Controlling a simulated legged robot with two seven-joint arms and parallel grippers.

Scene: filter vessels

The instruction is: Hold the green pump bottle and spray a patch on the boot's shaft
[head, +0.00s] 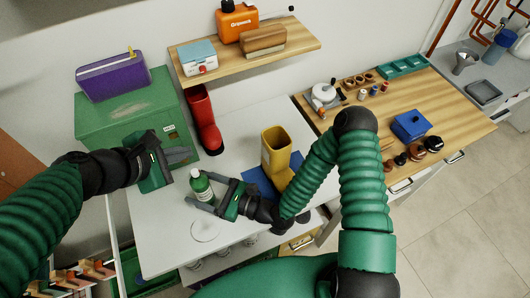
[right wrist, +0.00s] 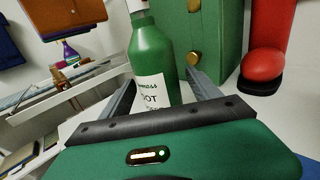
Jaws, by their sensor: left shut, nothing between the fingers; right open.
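The green pump bottle (head: 202,187) with a white label and white top stands upright on the white table. In the right wrist view the bottle (right wrist: 152,58) is between the fingers of my open right gripper (right wrist: 155,88), with gaps at its sides. In the head view my right gripper (head: 205,195) reaches it from the right. My left gripper (head: 184,157) is shut and empty, above and left of the bottle. A yellow boot (head: 275,148) stands on a blue mat (head: 255,177), its lower part partly hidden by my right arm. A red boot (head: 203,118) stands further back.
A green cabinet (head: 125,118) with a purple box (head: 112,77) on top stands behind my left gripper. A wall shelf (head: 300,40) hangs above the table. A clear round dish (head: 205,230) lies in front of the bottle. A wooden bench (head: 455,105) is at right.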

